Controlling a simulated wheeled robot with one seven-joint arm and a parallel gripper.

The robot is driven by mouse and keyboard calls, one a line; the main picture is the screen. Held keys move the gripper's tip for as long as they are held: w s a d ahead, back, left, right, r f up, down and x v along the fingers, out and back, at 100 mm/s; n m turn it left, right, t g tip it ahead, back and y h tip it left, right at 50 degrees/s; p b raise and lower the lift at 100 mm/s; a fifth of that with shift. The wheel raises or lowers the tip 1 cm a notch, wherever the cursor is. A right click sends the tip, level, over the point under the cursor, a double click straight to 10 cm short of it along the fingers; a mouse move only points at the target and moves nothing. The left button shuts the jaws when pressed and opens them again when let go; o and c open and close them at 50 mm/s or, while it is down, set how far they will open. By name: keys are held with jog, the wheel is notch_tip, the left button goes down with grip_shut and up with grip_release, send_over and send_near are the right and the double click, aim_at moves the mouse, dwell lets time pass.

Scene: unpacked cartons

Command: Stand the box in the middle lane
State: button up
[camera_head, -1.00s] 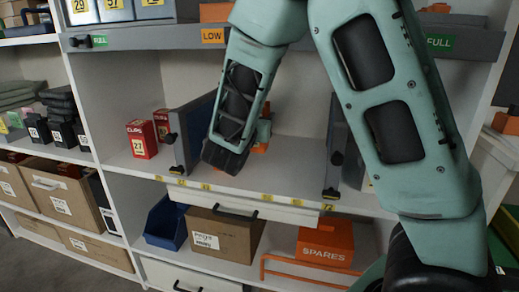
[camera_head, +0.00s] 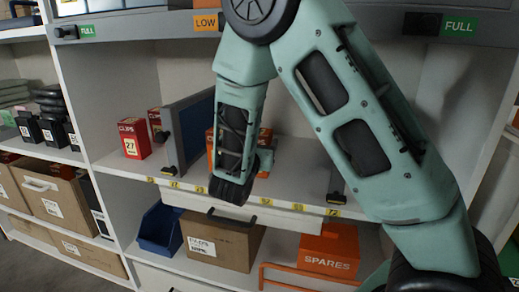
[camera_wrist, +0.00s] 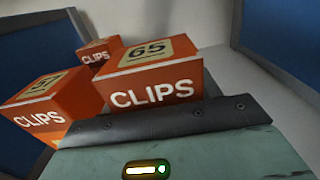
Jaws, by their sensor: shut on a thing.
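My gripper (camera_head: 264,158) is over the shelf in the middle lane, between the left blue divider (camera_head: 190,130) and the right divider (camera_head: 337,184). My forearm hides most of it in the head view. In the wrist view an orange CLIPS box marked 65 (camera_wrist: 152,82) is straight ahead, close against the dark edge of my gripper (camera_wrist: 170,125). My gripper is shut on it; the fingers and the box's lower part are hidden. A second CLIPS box (camera_wrist: 42,103) is close by at its left, and a third (camera_wrist: 98,52) is farther back.
Two red CLIPS boxes (camera_head: 133,138) stand left of the left divider. Yellow tags line the shelf's front edge. Below are a blue bin (camera_head: 160,229), a cardboard carton (camera_head: 220,242) and an orange SPARES box (camera_head: 328,250). An upper shelf (camera_head: 300,22) runs overhead.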

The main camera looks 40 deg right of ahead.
jog(key=shift+f, duration=0.3)
jog(key=o, duration=1.2)
